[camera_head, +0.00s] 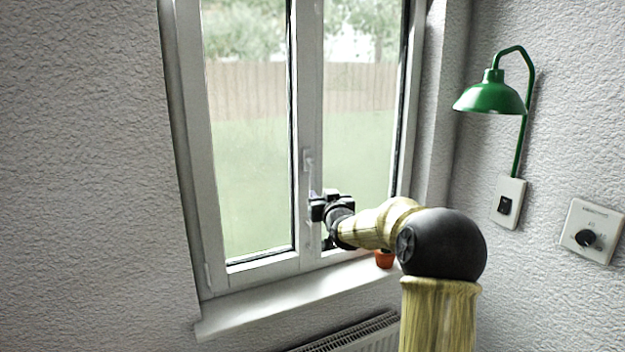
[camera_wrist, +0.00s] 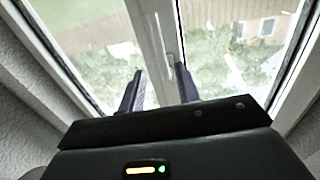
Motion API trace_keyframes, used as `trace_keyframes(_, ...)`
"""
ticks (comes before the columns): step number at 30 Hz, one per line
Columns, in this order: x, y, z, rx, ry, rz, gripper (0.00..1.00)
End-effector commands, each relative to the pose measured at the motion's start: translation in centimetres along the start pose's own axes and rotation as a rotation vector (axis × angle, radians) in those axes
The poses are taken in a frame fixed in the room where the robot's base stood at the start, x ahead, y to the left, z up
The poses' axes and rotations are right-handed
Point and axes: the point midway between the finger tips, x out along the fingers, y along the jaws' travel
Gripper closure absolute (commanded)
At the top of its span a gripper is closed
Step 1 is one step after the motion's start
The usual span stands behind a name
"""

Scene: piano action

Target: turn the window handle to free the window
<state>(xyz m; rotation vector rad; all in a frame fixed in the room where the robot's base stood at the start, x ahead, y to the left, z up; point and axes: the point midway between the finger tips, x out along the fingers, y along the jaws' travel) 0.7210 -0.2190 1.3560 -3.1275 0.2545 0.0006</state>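The window (camera_head: 308,60) has white frames, with two panes meeting at a middle post. A pale window handle (camera_head: 308,160) sits on this post, just above my gripper (camera_head: 314,204). My gripper is close in front of the post and hides part of it. In the wrist view, my gripper (camera_wrist: 160,72) has its two dark fingers apart, one on each side of the middle post. A small pale piece that looks like the handle (camera_wrist: 172,58) shows by the right fingertip. I cannot tell whether the finger touches it. Nothing is clearly held between the fingers.
A white sill (camera_head: 270,306) runs below the window, with a small orange pot (camera_head: 385,259) on it beneath my arm. A radiator (camera_head: 360,335) is under the sill. A green lamp (camera_head: 490,95), a switch (camera_head: 508,203) and a dial (camera_head: 590,238) are on the right wall.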

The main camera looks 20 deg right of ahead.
Motion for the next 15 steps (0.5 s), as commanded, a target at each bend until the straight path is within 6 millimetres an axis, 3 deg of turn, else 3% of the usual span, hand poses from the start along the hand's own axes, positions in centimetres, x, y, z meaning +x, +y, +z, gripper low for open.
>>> trace_keyframes(15, 7.3, -0.1, -0.3, 0.002, 0.0, -0.001, 0.67)
